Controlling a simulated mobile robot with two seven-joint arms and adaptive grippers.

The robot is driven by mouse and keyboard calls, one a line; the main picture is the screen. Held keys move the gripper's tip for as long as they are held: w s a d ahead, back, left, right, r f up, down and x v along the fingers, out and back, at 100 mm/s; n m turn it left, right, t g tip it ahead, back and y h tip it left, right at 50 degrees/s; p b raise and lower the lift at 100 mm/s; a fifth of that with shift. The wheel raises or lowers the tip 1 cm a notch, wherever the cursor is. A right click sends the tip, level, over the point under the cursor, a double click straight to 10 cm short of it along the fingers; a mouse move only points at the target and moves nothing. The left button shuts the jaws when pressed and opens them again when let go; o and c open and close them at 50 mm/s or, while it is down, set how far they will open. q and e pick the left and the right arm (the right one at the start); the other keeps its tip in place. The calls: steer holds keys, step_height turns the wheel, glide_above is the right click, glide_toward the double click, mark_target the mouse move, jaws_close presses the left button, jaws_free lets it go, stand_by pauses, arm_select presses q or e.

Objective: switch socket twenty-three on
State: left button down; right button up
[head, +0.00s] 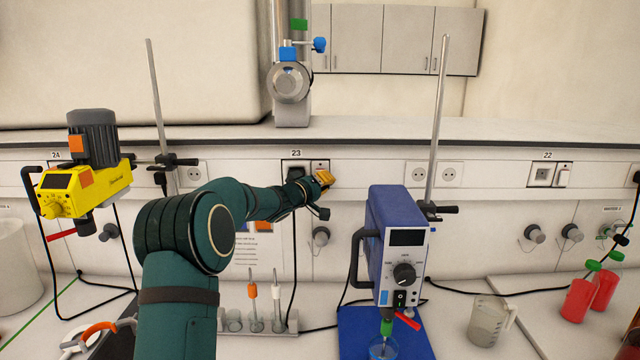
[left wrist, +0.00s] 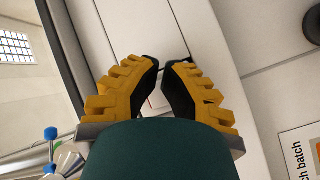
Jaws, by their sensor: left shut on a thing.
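Socket twenty-three (head: 295,169) is on the wall panel under the label "23", with a dark plug in it. Its switch plate (head: 320,165) is just to the right, its lower part hidden by my left gripper (head: 325,179). The yellow fingers are at that plate, and I take them as shut on its switch. In the left wrist view the gripper (left wrist: 168,70) has its dark pads close together, with a pale, partly reddish piece of the switch (left wrist: 156,98) between them. The switch position cannot be made out. My right gripper is not in view.
A blue stirrer (head: 395,240) with a metal rod stands right of my arm. A yellow stirrer (head: 85,185) hangs at the left. A rack (head: 285,322) is below my forearm. A beaker (head: 487,322) and red bottles (head: 577,300) stand at right.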

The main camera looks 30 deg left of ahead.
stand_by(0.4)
arm_select(q)
steer(key=shift+s+d+r, duration=0.1)
steer(key=shift+s+d, duration=0.3)
steer(key=shift+s, duration=0.2)
steer(key=s+d, duration=0.1)
steer(key=s+b, duration=0.1)
steer(key=s, duration=0.1)
steer(key=s+d+b, duration=0.1)
steer(key=shift+s+d+r, duration=0.15)
steer(key=shift+d+r, duration=0.15)
steer(key=shift+r, duration=0.1)
stand_by(0.5)
